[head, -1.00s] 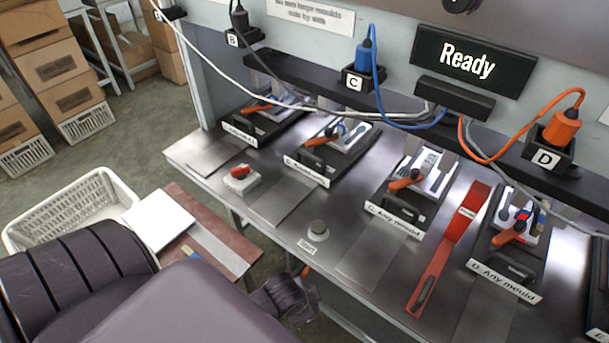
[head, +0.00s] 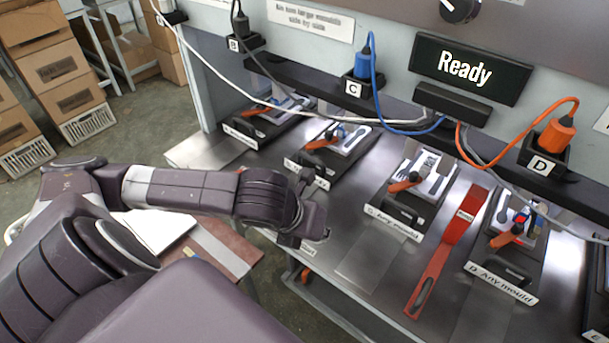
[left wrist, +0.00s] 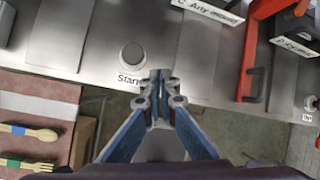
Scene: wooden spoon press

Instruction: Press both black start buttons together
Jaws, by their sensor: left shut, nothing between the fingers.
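In the left wrist view, one round dark grey start button (left wrist: 132,55) in a pale ring sits on the metal bench, by a "Start" label. A second, similar round button (left wrist: 311,103) shows at the right edge with its own label. My left gripper (left wrist: 161,76) is shut and empty. Its tips appear just beside the first button in that view, seemingly above the bench edge; their height is unclear. In the head view my left gripper (head: 316,222) covers the first button. My right gripper is not in view.
The display (head: 468,68) reads "Ready". Several moulds with orange handles line the bench, including the "D" mould (head: 512,255). A long red tool (head: 437,270) lies between two moulds. Blue, white and orange cables hang behind. A brown mat (left wrist: 35,92) holds wooden cutlery.

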